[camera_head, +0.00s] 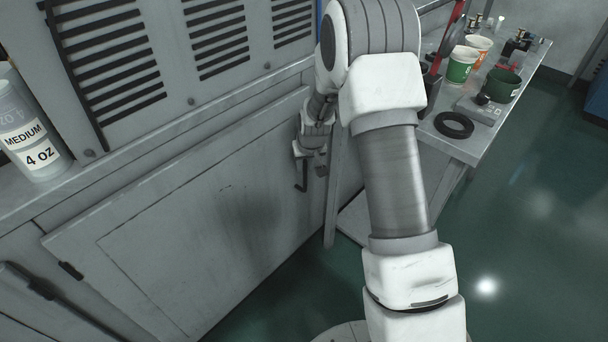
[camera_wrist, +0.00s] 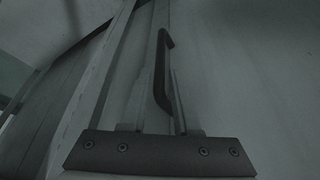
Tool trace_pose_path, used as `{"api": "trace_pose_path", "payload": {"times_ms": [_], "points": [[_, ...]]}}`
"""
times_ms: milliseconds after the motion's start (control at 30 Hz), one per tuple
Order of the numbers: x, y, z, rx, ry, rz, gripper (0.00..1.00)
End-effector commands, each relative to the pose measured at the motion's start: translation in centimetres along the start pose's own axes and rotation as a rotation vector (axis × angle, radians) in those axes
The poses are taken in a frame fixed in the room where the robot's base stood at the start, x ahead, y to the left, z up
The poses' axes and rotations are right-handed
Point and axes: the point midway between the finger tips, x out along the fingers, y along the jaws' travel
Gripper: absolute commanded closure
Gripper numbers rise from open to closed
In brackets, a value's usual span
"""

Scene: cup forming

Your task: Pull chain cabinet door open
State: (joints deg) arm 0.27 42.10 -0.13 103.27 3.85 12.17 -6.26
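The grey cabinet door (camera_head: 190,225) is a wide flat panel under the louvred machine front in the head view, and it looks shut. Its black bar handle (camera_head: 302,177) is near the door's right edge. In the wrist view the handle (camera_wrist: 160,70) runs upright, bent at its top. My gripper (camera_head: 308,150) is at the handle's upper part, partly hidden by my wrist in the head view. In the wrist view my gripper's two fingers (camera_wrist: 162,90) stand apart on either side of the handle. Contact with the handle cannot be made out.
A bench (camera_head: 455,150) at the right holds cups, a black ring (camera_head: 454,125) and small tools. A clear container marked MEDIUM 4 OZ (camera_head: 32,135) stands on the ledge at the left. A dark bar handle (camera_head: 45,290) is at lower left. The green floor (camera_head: 510,230) at right is clear.

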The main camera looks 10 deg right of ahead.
Motion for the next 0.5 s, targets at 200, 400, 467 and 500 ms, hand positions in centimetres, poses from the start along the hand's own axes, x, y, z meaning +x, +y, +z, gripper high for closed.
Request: {"api": "trace_pose_path", "payload": {"times_ms": [200,400,467,500], "points": [[3.8,0.0,0.1,0.000,-0.001,0.000,0.70],[5.0,0.0,0.0,0.000,0.000,0.000,0.70],[5.1,0.0,0.0,0.000,0.000,0.000,0.70],[5.1,0.0,0.0,0.000,0.000,0.000,0.70]]}}
